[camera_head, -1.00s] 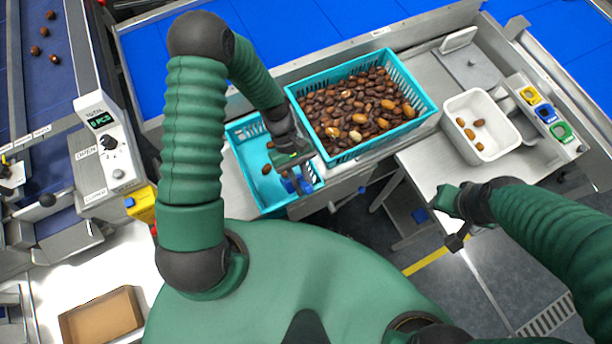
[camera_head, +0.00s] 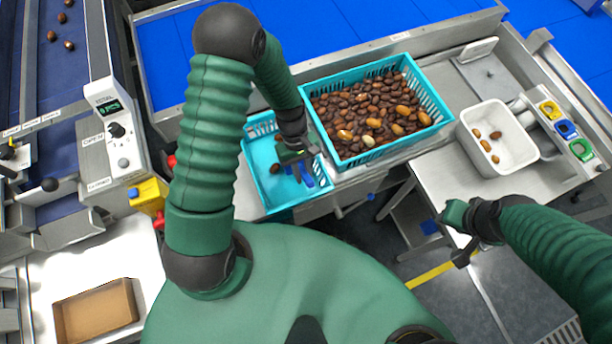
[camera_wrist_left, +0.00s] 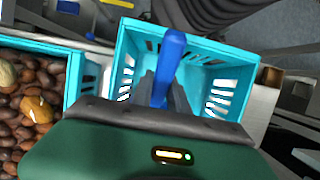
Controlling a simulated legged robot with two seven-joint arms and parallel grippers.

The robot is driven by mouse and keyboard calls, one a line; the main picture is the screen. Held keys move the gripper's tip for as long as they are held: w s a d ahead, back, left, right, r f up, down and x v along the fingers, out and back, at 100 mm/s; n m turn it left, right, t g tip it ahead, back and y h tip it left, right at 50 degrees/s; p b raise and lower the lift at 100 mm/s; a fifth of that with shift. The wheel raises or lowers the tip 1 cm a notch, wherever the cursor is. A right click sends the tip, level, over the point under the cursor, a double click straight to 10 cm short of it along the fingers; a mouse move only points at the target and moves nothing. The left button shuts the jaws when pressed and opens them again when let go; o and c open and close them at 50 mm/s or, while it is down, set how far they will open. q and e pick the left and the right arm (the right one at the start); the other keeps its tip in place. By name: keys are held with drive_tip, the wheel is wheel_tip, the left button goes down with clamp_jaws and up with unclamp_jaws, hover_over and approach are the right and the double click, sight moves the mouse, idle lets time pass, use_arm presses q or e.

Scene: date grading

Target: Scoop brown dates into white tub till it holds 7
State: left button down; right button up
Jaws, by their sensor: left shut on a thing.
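My left gripper (camera_head: 296,158) is over the small teal basket and shut on a blue scoop (camera_head: 312,173). In the left wrist view the scoop's blue handle (camera_wrist_left: 168,62) stands between the fingers; what the scoop holds is hidden. The large teal basket (camera_head: 352,163) is full of dark brown dates (camera_head: 350,106), with some lighter ones and a pale one. The white tub (camera_head: 517,150), at right, holds several brown dates (camera_head: 495,135). My right gripper (camera_head: 462,248) is below the tub, away from it; its fingers are too small to judge.
The small teal basket (camera_head: 254,178) holds a dark date (camera_head: 275,168). Yellow, blue and green buttons (camera_head: 565,129) stand right of the tub. A counter box (camera_head: 113,118) and a conveyor are at left. A brown box (camera_head: 95,310) lies lower left.

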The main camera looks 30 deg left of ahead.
use_arm(q)
drive_tip(key=shift+w+a+f+t+y+b, duration=0.35)
drive_tip(key=shift+w+a+b, duration=0.2)
drive_tip(key=shift+w, duration=0.25)
drive_tip(key=shift+w+a+f+y+b, duration=0.15)
drive_tip(key=shift+w+a+f+b, duration=0.15)
drive_tip(key=shift+w+a, duration=0.25)
drive_tip(key=shift+w+a+f+y+b, duration=0.1)
drive_tip(key=shift+w+a+f+b, duration=0.2)
drive_tip(key=shift+a, duration=0.45)
drive_tip(key=shift+w+a+f+t+y+b, duration=0.2)
drive_tip(key=shift+f+t+y+b, duration=0.35)
drive_tip(key=shift+f, duration=0.3)
drive_tip(key=shift+w+a+f+t+y+b, duration=0.1)
drive_tip(key=shift+w+f+t+y+b, duration=0.05)
drive_tip(key=shift+f+t+y+b, duration=0.55)
drive_tip(key=shift+w+a+f+b, duration=0.2)
drive_tip(key=shift+f+b, duration=0.1)
drive_tip(key=shift+f, duration=0.3)
drive_tip(key=shift+s+d+f+t+y, duration=0.3)
drive_tip(key=shift+f+t+y, duration=0.1)
drive_tip(key=shift+t+y, duration=0.3)
drive_tip(key=shift+d+f+t+y, duration=0.1)
drive_tip(key=shift+f+t+y, duration=0.1)
drive_tip(key=shift+t+y, duration=0.45)
